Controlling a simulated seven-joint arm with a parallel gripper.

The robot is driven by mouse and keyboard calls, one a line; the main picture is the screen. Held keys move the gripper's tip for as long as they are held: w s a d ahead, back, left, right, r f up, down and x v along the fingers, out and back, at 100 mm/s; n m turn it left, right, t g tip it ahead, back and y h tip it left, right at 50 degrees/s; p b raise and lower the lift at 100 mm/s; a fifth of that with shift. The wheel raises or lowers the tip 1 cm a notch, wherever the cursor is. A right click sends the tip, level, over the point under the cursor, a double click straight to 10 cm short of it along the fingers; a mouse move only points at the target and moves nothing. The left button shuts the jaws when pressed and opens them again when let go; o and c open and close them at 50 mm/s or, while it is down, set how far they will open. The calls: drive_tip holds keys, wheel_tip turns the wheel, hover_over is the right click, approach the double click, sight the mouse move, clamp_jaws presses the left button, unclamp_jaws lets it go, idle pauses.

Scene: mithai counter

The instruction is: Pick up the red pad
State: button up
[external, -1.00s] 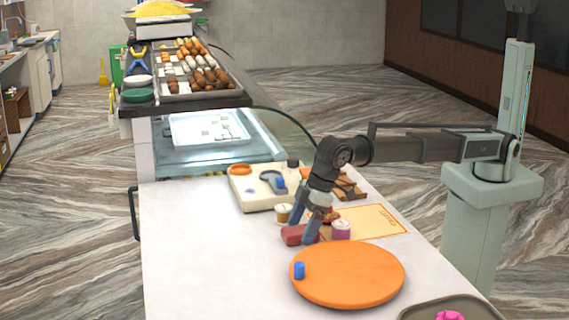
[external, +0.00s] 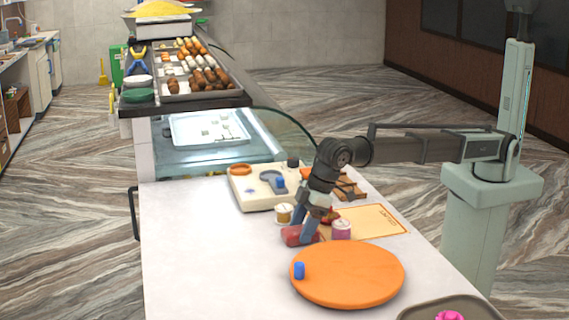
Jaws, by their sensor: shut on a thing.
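The red pad (external: 290,237) lies on the white counter, between a spool of yellow thread and a spool of pink thread. My gripper (external: 302,236) points down at it from above, with its fingertips at the pad. It is shut on the red pad, which seems to rest on or just above the counter. The fingers hide part of the pad.
The pink spool (external: 341,230) stands close on the right, the yellow spool (external: 284,213) just behind. An orange round board (external: 347,281) with a blue piece (external: 298,270) is in front. A cream tray (external: 243,190) stands behind. The counter's left side (external: 200,260) is clear.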

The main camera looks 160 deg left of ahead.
drive_tip(key=shift+c, duration=1.3)
drive_tip(key=shift+r, duration=0.1)
wheel_tip(320, 180, up, 10)
drive_tip(key=shift+r, duration=0.15)
drive_tip(key=o, duration=0.4)
drive_tip(key=shift+c, duration=1.4)
drive_tip(key=s+d+m+g, duration=0.1)
drive_tip(key=s+d+m, duration=0.1)
drive_tip(key=s, duration=0.4)
drive_tip(key=s+d+r+m+g+y, duration=0.1)
drive_tip(key=s+d+m, duration=0.2)
drive_tip(key=s, duration=0.3)
drive_tip(key=s+d+r+m+g, duration=0.1)
drive_tip(key=s+d+m, duration=0.2)
drive_tip(key=s, duration=0.4)
drive_tip(key=shift+m, duration=0.5)
